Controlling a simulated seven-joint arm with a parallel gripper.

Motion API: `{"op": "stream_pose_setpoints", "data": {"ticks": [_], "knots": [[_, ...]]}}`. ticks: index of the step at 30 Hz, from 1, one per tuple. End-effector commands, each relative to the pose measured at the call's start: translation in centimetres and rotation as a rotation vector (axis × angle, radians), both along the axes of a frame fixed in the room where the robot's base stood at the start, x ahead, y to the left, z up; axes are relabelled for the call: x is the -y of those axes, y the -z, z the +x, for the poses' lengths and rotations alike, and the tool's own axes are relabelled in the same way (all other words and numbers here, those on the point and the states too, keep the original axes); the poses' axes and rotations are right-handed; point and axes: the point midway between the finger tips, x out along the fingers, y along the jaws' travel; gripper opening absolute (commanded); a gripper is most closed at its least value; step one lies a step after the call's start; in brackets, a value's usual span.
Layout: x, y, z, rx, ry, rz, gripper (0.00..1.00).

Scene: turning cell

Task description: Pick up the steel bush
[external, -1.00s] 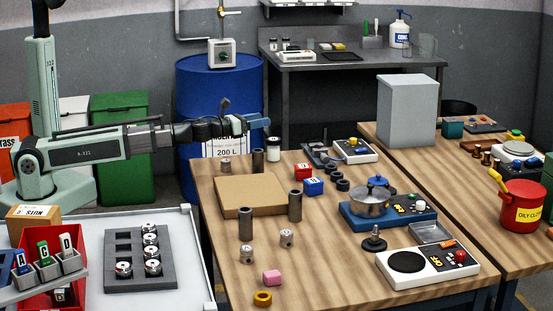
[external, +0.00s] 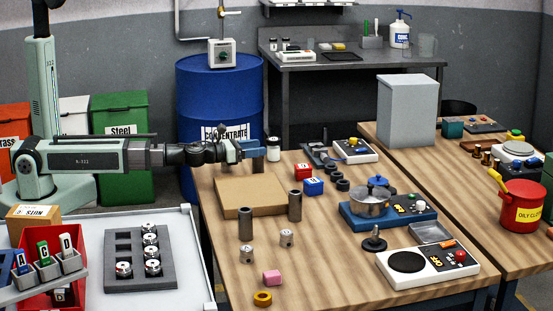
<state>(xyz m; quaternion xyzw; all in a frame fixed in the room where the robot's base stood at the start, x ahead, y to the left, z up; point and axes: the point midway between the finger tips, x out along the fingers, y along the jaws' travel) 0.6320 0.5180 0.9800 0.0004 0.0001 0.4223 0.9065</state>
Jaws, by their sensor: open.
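Three upright hollow grey steel cylinders, which look like bushes, stand on the wooden table (external: 330,255). The near left cylinder (external: 246,224) and the near right cylinder (external: 295,206) stand in front of a tan board (external: 247,198). The far cylinder (external: 258,166) stands behind the board, and its upper part is covered by my gripper. My gripper (external: 256,149), with blue fingers, is open at the far cylinder's top. I cannot tell whether the cylinder is between the fingers or behind them.
A white jar with a dark lid (external: 273,151) stands close right of my gripper. A pot on a blue base (external: 370,200) is farther right.

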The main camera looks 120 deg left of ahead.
Motion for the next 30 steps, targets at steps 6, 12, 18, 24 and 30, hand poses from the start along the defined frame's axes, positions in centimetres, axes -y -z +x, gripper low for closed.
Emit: {"op": "stream_pose_setpoints", "data": {"ticks": [6,12,18,24,30], "knots": [[0.0,1.1,0.0,-0.002,-0.001,-0.001,0.71],[0.0,3.0,0.0,-0.003,0.000,-0.002,0.71],[-0.8,4.3,0.7,0.001,0.000,-0.001,0.71],[-2.2,4.2,1.9,0.001,0.001,-0.001,0.71],[-2.3,4.2,2.0,0.001,0.001,-0.001,0.71]]}}
